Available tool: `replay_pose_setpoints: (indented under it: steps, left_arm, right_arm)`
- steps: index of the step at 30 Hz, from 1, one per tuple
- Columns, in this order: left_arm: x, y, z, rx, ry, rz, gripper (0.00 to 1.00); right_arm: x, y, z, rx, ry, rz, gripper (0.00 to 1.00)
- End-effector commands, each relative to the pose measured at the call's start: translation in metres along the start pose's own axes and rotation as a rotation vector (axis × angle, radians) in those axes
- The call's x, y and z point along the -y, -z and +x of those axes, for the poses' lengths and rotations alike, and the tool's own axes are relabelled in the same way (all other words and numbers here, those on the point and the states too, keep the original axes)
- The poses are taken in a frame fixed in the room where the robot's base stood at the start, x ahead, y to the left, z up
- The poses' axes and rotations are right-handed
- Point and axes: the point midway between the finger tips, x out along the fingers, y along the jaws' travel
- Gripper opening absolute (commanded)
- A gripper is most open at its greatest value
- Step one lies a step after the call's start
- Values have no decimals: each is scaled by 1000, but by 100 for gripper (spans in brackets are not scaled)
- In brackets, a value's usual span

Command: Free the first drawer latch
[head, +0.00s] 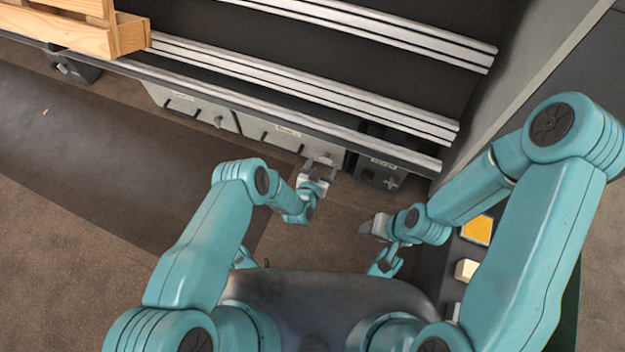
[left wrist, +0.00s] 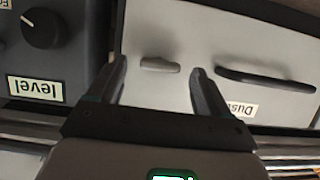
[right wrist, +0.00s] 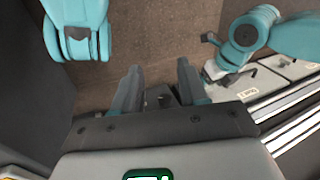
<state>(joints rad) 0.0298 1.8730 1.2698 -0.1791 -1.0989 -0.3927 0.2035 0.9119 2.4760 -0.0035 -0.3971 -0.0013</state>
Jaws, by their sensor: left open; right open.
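A pale grey drawer front (head: 285,133) sits under the rack; its label, partly cut off, starts with "Dus" in the left wrist view (left wrist: 236,108). It has a long dark handle (left wrist: 265,80) and a small grey latch (left wrist: 160,65), lying roughly level across that picture. My left gripper (head: 316,172) is open in front of this drawer, with its fingers on either side of the latch. I cannot tell whether they touch it. A second pale drawer (head: 195,108) is further left. My right gripper (head: 374,226) is open and empty, low over the floor.
A dark box with a knob (left wrist: 42,28) and a "level" label stands beside the drawer. Metal rails (head: 300,85) run above the drawers, with a wooden pallet (head: 80,30) at upper left. A side panel with a yellow square (head: 477,230) is at right. The floor at left is clear.

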Motion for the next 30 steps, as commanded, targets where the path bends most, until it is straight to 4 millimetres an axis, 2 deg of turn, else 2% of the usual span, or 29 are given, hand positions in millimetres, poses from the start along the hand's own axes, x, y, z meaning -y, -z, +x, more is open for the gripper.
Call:
replay_pose_setpoints:
  steps: [1,6,12,15,21,30]
  left_arm:
    - [1,6,-16,5,0,-3,79]
    - [1,7,-63,5,1,-4,79]
    - [1,4,-110,4,2,-3,79]
    - [0,3,-126,3,1,-2,79]
    - [0,2,-140,-2,1,1,79]
    - [0,1,-141,-2,1,1,79]
  right_arm:
    - [5,-4,-15,16,-1,4,43]
    - [14,-18,-40,69,-2,12,43]
    - [23,-22,-56,84,-1,-1,43]
    - [25,-24,-59,88,0,-5,43]
    - [27,-25,-62,92,1,-10,43]
    - [27,-25,-62,92,1,-10,43]
